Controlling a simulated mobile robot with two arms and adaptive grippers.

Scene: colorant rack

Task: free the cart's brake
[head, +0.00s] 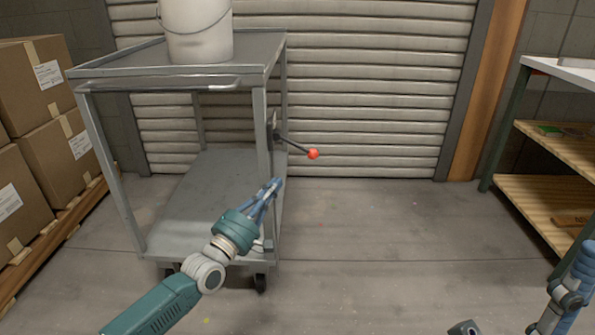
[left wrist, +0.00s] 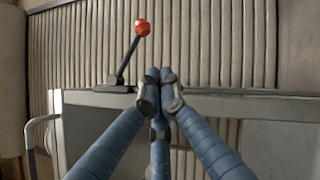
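The grey metal cart (head: 262,130) stands at the left centre. A dark brake lever (head: 293,144) with a red ball knob (head: 313,154) sticks out from its right side, pointing right and slightly down. In the left wrist view the lever (left wrist: 129,62) and red knob (left wrist: 142,28) show ahead, left of my fingertips. My left gripper (head: 277,184) is at the cart's right side, nearer to me and below the knob. Its fingertips (left wrist: 160,85) are together with nothing between them, apart from the lever. Only parts of my right gripper (head: 568,293) show at the lower right.
A white bucket (head: 197,35) stands on the cart's top shelf. Cardboard boxes (head: 60,150) are stacked at the left. A shelf rack with wooden boards (head: 550,203) stands at the right. A roller shutter (head: 390,90) is behind. The floor right of the cart is clear.

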